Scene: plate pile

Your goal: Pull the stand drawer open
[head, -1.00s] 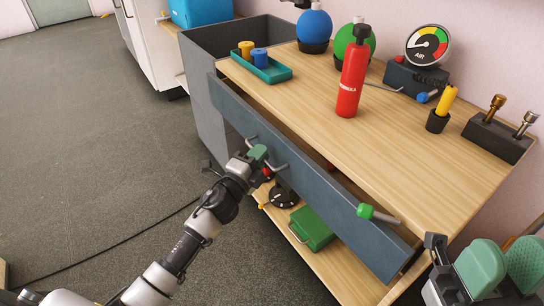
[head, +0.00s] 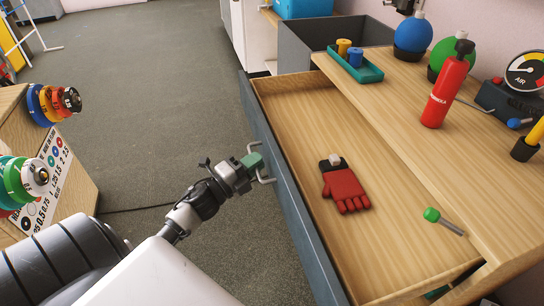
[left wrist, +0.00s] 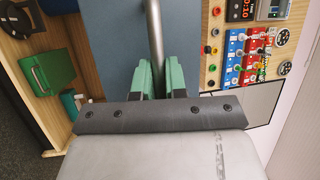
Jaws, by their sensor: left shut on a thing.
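The stand drawer (head: 320,110) is pulled well out, showing its bare wooden inside. Its dark blue-grey front panel (head: 297,225) faces my left arm. My left gripper (head: 254,160) is shut on the metal drawer handle (head: 268,171) at the outside of the front panel. In the left wrist view the handle (left wrist: 155,35) runs between the two green fingers of my left gripper (left wrist: 159,80). A red and black glove (head: 345,188) lies inside the drawer. My right gripper is not in view.
A wooden box with coloured weight plates (head: 50,165) stands at left.

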